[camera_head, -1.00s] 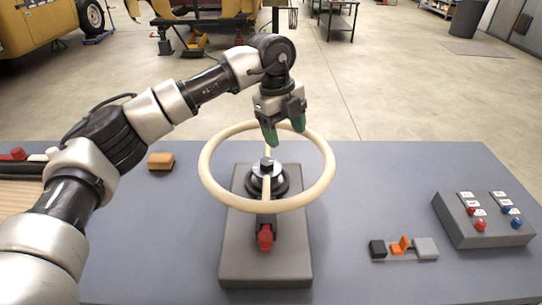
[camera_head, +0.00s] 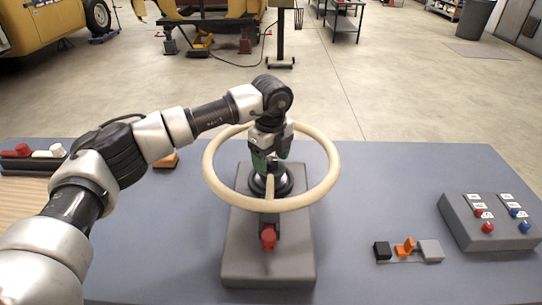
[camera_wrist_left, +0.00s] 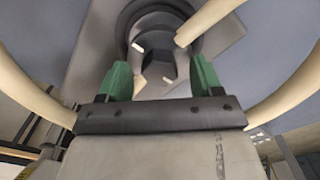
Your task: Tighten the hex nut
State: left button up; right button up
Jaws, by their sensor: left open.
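A cream ring-shaped wheel (camera_head: 328,190) stands on a grey base block (camera_head: 240,262) in the middle of the table. At its hub, the dark hex nut (camera_wrist_left: 161,65) shows in the left wrist view, on a round dark fitting. My left gripper (camera_head: 265,165) points down inside the ring, over the hub, and hides the nut in the head view. In the left wrist view my left gripper (camera_wrist_left: 161,78) has its two green fingertips apart, with nothing between them, close to the nut. I cannot tell its exact height above the nut. My right gripper is not in view.
A red part (camera_head: 268,237) sits on the front of the base. A grey control box (camera_head: 475,225) with red and blue knobs is at the right, and a small block set with an orange lever (camera_head: 405,247) is nearer. An orange-brown block (camera_head: 166,160) lies behind my left arm.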

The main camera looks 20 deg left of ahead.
pick_arm(q)
jog(key=shift+f, duration=0.15)
jog(key=c, duration=0.9)
jog(key=m+b, duration=0.1)
jog(key=m, duration=0.2)
jog(key=shift+m, duration=0.4)
jog(key=m+b, duration=0.1)
jog(key=m, duration=0.2)
jog(key=shift+m, duration=0.3)
jog(key=m+b, duration=0.1)
jog(key=m, duration=0.3)
jog(key=shift+m, duration=0.3)
jog(key=shift+m+b, duration=0.45)
jog(key=shift+m, duration=1.35)
